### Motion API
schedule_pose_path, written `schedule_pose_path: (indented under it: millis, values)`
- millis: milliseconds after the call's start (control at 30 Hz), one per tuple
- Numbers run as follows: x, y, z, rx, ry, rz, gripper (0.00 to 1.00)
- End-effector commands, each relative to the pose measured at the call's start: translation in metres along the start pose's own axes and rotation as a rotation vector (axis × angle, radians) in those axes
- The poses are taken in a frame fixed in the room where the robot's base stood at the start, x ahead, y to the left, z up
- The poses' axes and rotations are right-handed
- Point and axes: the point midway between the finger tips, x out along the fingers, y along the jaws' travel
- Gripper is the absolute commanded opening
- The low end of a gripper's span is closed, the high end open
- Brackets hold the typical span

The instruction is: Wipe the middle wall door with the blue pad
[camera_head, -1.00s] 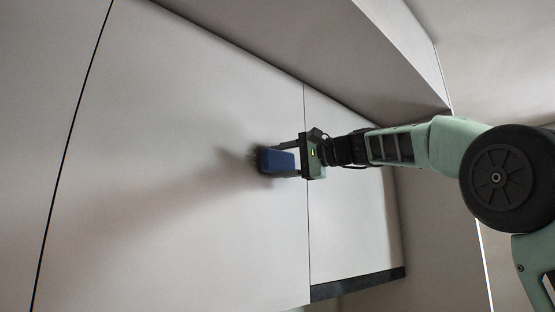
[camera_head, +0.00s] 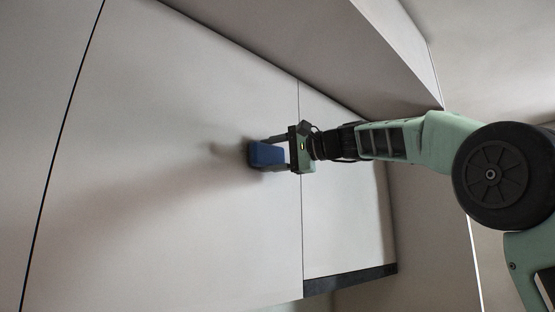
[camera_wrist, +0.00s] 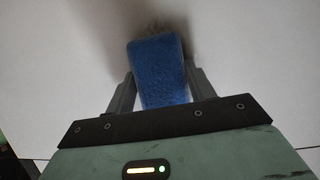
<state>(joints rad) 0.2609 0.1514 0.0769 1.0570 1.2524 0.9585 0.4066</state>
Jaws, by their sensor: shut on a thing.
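The blue pad (camera_head: 266,154) is held between the fingers of my gripper (camera_head: 272,153), which is shut on it. In the wrist view the pad (camera_wrist: 158,72) sticks out beyond the fingertips, with its far end at the pale door surface. The middle wall door (camera_head: 170,170) is a large light panel between two dark seams. The pad is at its right part, near the right seam. It looks to be touching or very close to the door; I cannot tell which. A faint dark smudge (camera_head: 216,148) shows just left of the pad, among shadows.
Another door panel (camera_head: 100,20) edge lies past the left seam. A narrower panel (camera_head: 345,215) is right of the right seam, with a dark strip (camera_head: 350,281) along its bottom. A pale overhanging box (camera_head: 340,50) runs above the doors. The door left of the pad is clear.

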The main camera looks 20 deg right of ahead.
Motion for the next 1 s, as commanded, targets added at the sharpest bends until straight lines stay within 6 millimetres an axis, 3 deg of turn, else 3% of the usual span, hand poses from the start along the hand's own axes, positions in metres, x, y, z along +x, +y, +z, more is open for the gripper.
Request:
schedule_pose_path:
  millis: [1000]
  values:
    - [0.026, -0.004, 0.056, 0.001, -0.004, 0.0, 0.36]
